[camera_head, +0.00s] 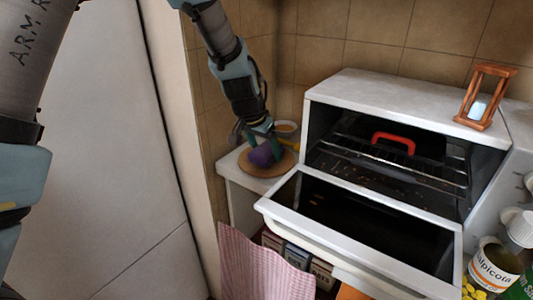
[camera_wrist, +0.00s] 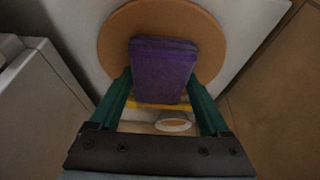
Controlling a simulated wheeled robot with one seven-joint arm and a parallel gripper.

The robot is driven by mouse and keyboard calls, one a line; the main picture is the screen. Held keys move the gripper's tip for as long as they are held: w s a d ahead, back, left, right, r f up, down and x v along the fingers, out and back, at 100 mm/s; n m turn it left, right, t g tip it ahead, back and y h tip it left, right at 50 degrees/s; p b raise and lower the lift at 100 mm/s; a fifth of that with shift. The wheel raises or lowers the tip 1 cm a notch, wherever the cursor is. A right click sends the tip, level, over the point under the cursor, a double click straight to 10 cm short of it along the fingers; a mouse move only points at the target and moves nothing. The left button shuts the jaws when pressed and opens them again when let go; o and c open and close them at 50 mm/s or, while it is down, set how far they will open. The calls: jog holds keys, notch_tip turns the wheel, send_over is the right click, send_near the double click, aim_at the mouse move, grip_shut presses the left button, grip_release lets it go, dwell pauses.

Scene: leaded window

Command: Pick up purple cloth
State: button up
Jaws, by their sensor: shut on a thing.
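The purple cloth (camera_wrist: 162,68) is a folded block between the two green fingers of my gripper (camera_wrist: 163,92) in the wrist view. My gripper is shut on it, one finger at each side. In the head view the purple cloth (camera_head: 264,154) shows below my gripper (camera_head: 262,140), over a round tan board (camera_head: 264,169) at the back left corner. I cannot tell whether the cloth touches the board.
A white oven (camera_head: 400,105) with its door (camera_head: 360,215) hanging open stands just right of the board. A small bowl (camera_head: 286,127) and something yellow (camera_head: 289,143) lie behind the cloth. A tiled wall is close behind. A pink checked towel (camera_head: 262,265) hangs below.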

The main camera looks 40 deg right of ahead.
aim_at(265, 150)
jog(key=shift+r, duration=0.55)
notch_tip(265, 150, up, 10)
jog(key=b, duration=0.1)
jog(key=shift+f+b, duration=0.25)
jog(key=shift+b, duration=0.15)
jog(key=o, duration=0.9)
jog(key=c, duration=0.6)
